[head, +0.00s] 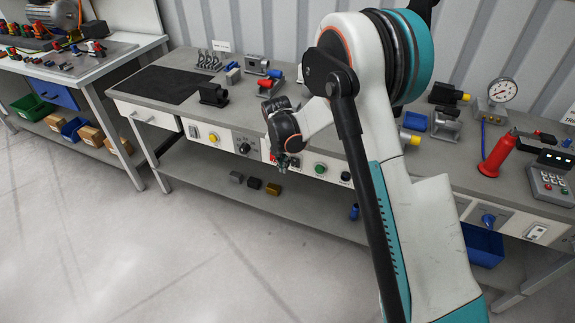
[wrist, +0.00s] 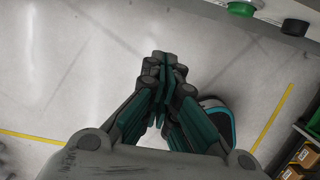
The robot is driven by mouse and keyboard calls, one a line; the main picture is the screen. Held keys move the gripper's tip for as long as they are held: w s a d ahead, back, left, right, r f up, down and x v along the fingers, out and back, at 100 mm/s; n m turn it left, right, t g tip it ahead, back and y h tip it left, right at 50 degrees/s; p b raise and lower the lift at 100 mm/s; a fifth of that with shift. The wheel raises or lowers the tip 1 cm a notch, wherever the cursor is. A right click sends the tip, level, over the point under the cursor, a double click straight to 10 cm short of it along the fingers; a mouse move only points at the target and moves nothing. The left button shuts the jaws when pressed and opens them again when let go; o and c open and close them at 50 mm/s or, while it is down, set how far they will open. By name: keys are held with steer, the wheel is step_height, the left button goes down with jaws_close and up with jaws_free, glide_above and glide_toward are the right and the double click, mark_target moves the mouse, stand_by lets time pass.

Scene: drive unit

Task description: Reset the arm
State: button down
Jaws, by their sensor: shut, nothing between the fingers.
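My gripper (wrist: 165,62) is shut and empty in the wrist view, its dark fingers together above the grey floor. In the head view my gripper (head: 284,163) hangs at the end of my white and teal arm, in front of the workbench's front panel. Part of its outline blends with the panel buttons behind it. My arm is folded, with its elbow high at the upper right.
A workbench (head: 160,75) runs along the wall, with a gauge (head: 502,90) and a red cone-shaped part (head: 497,157) at right. Several blocks (head: 254,183) lie on its lower shelf. A second bench (head: 125,40) stands at left. The floor (head: 110,240) in front is clear.

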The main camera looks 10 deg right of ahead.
steer(key=shift+s+a+r, duration=0.15)
steer(key=shift+s+r, duration=0.1)
steer(key=shift+r, duration=0.4)
steer(key=s+d+r+m+t, duration=0.1)
steer(key=s+d+r+m, duration=0.2)
steer(key=s+r+m, duration=0.6)
steer(key=s+d+r+m+t, duration=0.1)
steer(key=s+d+r+m, duration=0.3)
steer(key=r, duration=0.8)
steer(key=s+d+r+m+t, duration=0.1)
steer(key=s+d+r+m, duration=0.1)
steer(key=s+m, duration=0.6)
steer(key=s+d+r+m+t+y, duration=0.1)
steer(key=s+d+r+m+t, duration=0.1)
steer(key=s+m, duration=0.7)
steer(key=s, duration=0.4)
steer(key=shift+s+d, duration=0.25)
steer(key=shift+s, duration=0.1)
